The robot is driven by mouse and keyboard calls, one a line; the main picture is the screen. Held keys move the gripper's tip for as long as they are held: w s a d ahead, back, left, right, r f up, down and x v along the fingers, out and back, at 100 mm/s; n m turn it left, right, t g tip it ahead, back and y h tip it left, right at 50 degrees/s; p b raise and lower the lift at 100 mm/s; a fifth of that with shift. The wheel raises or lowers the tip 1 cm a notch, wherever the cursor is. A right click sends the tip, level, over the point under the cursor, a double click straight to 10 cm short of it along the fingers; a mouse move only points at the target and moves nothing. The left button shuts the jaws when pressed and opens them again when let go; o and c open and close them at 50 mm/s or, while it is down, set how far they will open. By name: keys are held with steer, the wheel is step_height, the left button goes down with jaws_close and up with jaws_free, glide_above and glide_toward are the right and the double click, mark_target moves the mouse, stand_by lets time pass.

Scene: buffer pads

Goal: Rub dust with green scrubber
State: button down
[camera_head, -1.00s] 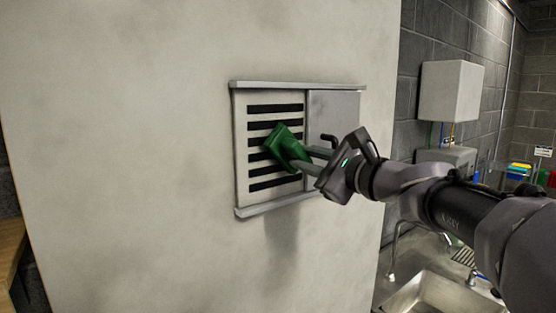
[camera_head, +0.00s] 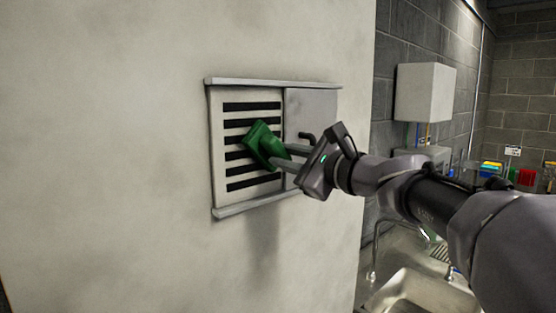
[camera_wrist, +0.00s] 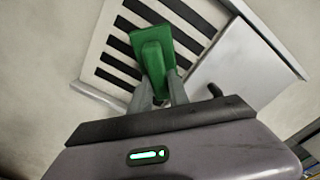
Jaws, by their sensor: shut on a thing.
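The green scrubber (camera_head: 262,142) is held in my gripper (camera_head: 284,158), in front of the slotted vent (camera_head: 216,150) on the pale wall. My gripper is shut on the scrubber's handle. In the wrist view, the scrubber (camera_wrist: 152,50) lies over the dark slots of the vent (camera_wrist: 98,40), between the fingers of my gripper (camera_wrist: 158,92). The scrubber looks close to or against the vent face; I cannot tell if it touches. It hides part of the middle slots. I cannot make out distinct dust on the slots; the wall around has grey smudges.
A grey sliding panel (camera_head: 318,105) with a dark handle (camera_head: 306,137) is right of the slots, between upper and lower rails. A metal sink (camera_head: 415,295) is at the lower right. A white box (camera_head: 425,91) hangs on the brick wall. Coloured items (camera_head: 491,169) stand far right.

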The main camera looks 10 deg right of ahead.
steer(key=s+a+b, duration=0.2)
steer(key=s+a, duration=0.2)
steer(key=a, duration=0.2)
steer(key=shift+s+a, duration=0.35)
steer(key=shift+a, duration=0.05)
steer(key=shift+r, duration=0.1)
steer(key=shift+b+v, duration=0.85)
steer(key=shift+v, duration=2.1)
steer(key=v, duration=0.3)
steer(key=shift+b, duration=0.3)
steer(key=shift+w, duration=0.1)
